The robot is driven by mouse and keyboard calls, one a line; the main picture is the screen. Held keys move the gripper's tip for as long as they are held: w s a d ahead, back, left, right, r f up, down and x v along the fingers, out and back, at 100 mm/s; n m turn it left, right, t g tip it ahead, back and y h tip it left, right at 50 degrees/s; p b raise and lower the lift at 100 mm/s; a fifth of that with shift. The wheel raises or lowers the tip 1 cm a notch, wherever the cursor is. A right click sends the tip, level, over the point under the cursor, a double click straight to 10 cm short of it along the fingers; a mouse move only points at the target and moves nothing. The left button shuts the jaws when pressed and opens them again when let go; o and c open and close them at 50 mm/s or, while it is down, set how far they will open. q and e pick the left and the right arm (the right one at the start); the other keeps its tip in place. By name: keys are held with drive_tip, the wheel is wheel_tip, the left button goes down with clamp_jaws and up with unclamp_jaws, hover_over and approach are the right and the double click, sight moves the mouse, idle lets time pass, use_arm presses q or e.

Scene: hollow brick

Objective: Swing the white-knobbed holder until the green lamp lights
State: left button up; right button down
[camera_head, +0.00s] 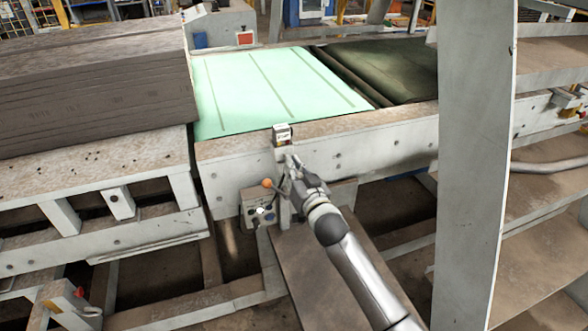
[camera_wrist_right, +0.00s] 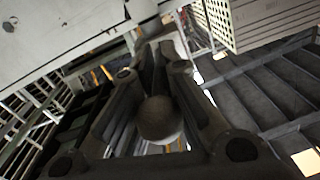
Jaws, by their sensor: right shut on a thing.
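My right gripper (camera_head: 289,166) reaches up from the lower right to the front side of the machine bed, just below a small box-shaped holder (camera_head: 282,134) on its edge. In the right wrist view, the gripper's fingers (camera_wrist_right: 160,72) close around a rounded knob (camera_wrist_right: 160,118), which looks grey-brown in shadow. In the head view the gripper hides that knob. I cannot make out a lit green lamp in either view. My left gripper is not in view.
A control box (camera_head: 250,207) with small buttons sits left of my right gripper, near an orange ball (camera_head: 267,183). A pale green sheet (camera_head: 270,85) covers the bed behind. A stack of grey boards (camera_head: 95,90) stands left; a tall pale post (camera_head: 474,170) stands right.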

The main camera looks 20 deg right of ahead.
drive_tip(key=a+m+h+b, duration=0.1)
drive_tip(key=h+b, duration=0.1)
drive_tip(key=shift+a+r+m+h, duration=0.1)
drive_tip(key=shift+a+m+h, duration=0.1)
drive_tip(key=shift+m+h, duration=0.2)
drive_tip(key=shift+d, duration=0.1)
drive_tip(key=c, duration=1.5)
unclamp_jaws()
drive_tip(key=s, duration=0.8)
drive_tip(key=s+a, duration=0.1)
drive_tip(key=s, duration=0.3)
